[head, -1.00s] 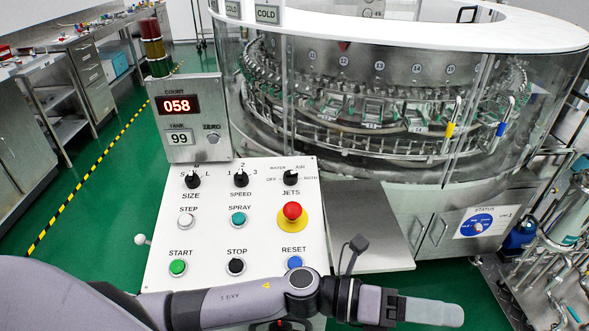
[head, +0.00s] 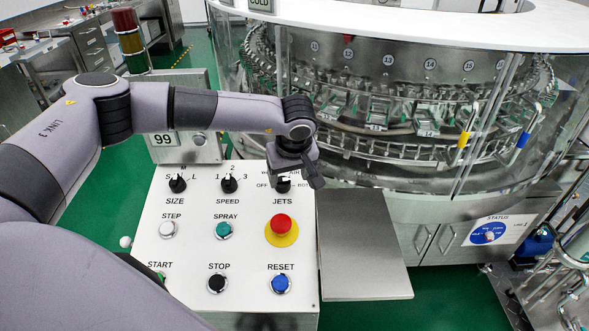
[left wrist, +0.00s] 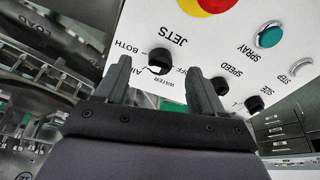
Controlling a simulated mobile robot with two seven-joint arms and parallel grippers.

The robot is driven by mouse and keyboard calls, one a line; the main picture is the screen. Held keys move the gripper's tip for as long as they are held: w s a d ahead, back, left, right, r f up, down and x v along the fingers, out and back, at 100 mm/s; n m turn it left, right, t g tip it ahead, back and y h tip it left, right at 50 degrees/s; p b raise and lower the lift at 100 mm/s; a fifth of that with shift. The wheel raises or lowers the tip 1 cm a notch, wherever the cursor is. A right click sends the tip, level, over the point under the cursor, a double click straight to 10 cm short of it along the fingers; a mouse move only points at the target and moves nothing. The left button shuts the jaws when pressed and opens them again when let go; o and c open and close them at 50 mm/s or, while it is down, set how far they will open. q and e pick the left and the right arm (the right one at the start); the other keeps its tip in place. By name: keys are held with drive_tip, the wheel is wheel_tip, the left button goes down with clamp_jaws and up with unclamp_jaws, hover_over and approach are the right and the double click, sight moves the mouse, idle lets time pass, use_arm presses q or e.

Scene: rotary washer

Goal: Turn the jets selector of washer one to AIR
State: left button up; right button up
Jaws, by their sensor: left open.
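The jets selector (head: 283,186) is a black knob at the upper right of the white control panel (head: 190,250), above the JETS label. My left arm reaches over the panel, and its gripper (head: 300,177) hangs at the selector, hiding part of the knob and its labels. In the left wrist view the open left gripper (left wrist: 155,67) has one finger on each side of the selector (left wrist: 160,60). I cannot tell whether the fingers touch it. OFF, WATER and BOTH are legible there; AIR is partly hidden. The pointer's setting is unclear. My right gripper is out of view.
The red emergency button (head: 281,226) on its yellow base sits just below the selector. SIZE (head: 177,184) and SPEED (head: 229,184) knobs are to its left. The count display box (head: 200,150) and signal tower (head: 127,40) stand behind. A bare metal shelf (head: 360,245) lies right.

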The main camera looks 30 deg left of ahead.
sight(283, 180)
use_arm(q)
drive_tip(key=shift+y, duration=0.3)
drive_tip(key=w+a+f, duration=0.1)
drive_tip(key=a+f, duration=0.1)
drive_tip(key=f, duration=0.1)
drive_tip(key=w+a+f, duration=0.1)
drive_tip(key=f, duration=0.1)
drive_tip(key=shift+w+a+f, duration=0.15)
drive_tip(key=shift+w+a, duration=0.1)
drive_tip(key=shift+w, duration=0.05)
drive_tip(key=shift+c, duration=0.3)
drive_tip(key=c, duration=1)
